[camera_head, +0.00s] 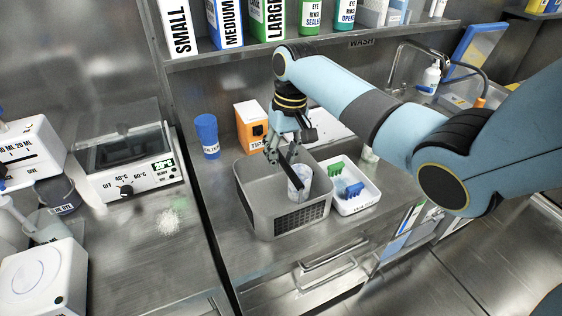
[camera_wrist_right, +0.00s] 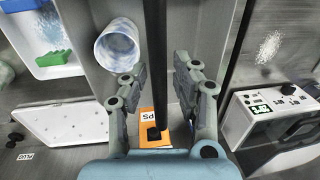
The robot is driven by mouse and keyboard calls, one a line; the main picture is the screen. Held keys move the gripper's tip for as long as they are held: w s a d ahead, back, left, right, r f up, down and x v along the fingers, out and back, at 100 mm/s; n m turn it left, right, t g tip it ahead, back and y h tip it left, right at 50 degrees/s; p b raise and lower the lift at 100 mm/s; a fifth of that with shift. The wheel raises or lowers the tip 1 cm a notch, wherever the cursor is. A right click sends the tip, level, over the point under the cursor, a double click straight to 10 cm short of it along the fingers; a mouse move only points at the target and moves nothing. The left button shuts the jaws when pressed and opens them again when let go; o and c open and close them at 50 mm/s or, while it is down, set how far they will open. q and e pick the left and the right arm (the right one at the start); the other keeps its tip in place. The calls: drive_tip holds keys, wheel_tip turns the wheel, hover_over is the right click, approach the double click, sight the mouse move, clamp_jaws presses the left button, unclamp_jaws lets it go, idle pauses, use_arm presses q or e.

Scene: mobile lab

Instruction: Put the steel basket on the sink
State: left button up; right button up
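The grey steel basket (camera_head: 256,210) with mesh sides stands on the steel counter, and a dark bar-like handle (camera_head: 289,167) slants up over it. A whitish speckled cup (camera_head: 300,185) is inside the basket; it also shows in the right wrist view (camera_wrist_right: 117,46). My right gripper (camera_head: 283,148) is above the basket. In the right wrist view its fingers (camera_wrist_right: 157,75) are apart, one on each side of the dark handle (camera_wrist_right: 159,40), with gaps visible. The sink area with a tap (camera_head: 396,62) is at the upper right, mostly hidden behind my right arm. My left gripper is not in view.
A white tray (camera_head: 368,197) with green and blue items stands right beside the basket. A blue cup (camera_head: 207,136) and an orange box (camera_head: 250,126) stand behind it. A shelf (camera_head: 330,38) overhangs the counter. A hot-bath device (camera_head: 126,160) is at left.

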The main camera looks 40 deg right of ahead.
wheel_tip(320, 180, up, 10)
drive_tip(key=d, duration=0.1)
drive_tip(key=shift+s+b, duration=0.15)
drive_tip(key=shift+b, duration=0.2)
drive_tip(key=shift+d, duration=0.1)
